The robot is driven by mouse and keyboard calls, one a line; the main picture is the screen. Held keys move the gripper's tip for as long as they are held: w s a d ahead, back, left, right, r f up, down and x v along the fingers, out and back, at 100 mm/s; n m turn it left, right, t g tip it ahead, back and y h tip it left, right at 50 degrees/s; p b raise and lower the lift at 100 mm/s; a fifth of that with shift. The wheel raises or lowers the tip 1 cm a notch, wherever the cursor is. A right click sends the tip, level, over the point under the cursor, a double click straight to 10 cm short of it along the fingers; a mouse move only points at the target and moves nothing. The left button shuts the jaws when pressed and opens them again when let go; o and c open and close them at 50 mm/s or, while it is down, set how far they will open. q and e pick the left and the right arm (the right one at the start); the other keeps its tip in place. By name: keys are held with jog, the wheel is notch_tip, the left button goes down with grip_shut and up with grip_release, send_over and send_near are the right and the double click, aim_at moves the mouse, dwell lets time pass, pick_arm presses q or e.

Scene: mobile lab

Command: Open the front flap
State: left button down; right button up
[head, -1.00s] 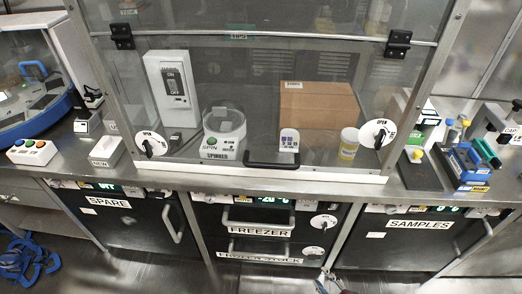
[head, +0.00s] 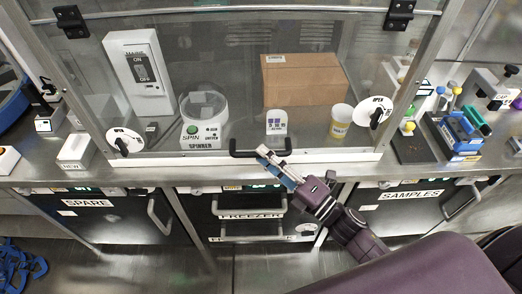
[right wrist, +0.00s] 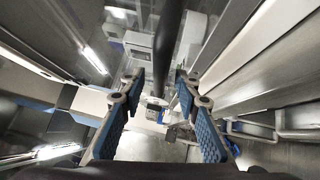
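The front flap (head: 240,100) is a clear pane in a metal frame on the enclosure above the counter. It hangs down, with its lower edge near the white sill. Its black handle (head: 240,153) runs along the bottom middle. My right gripper (head: 273,157) is at the right part of this handle. In the right wrist view, the gripper (right wrist: 158,84) has its fingers apart, with the dark handle bar (right wrist: 168,65) between them and gaps on both sides. White round knobs marked OPEN sit at the left (head: 125,140) and right (head: 374,111). My left gripper is out of view.
Behind the pane are a mains switch box (head: 140,75), a spinner (head: 204,122), a cardboard box (head: 303,80) and a yellow-labelled jar (head: 341,122). Freezer drawers (head: 250,215) lie below. A blue rack (head: 458,134) stands on the counter at right.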

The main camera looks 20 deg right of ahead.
jog(key=shift+x, duration=0.95)
jog(key=shift+c, duration=0.5)
grip_shut()
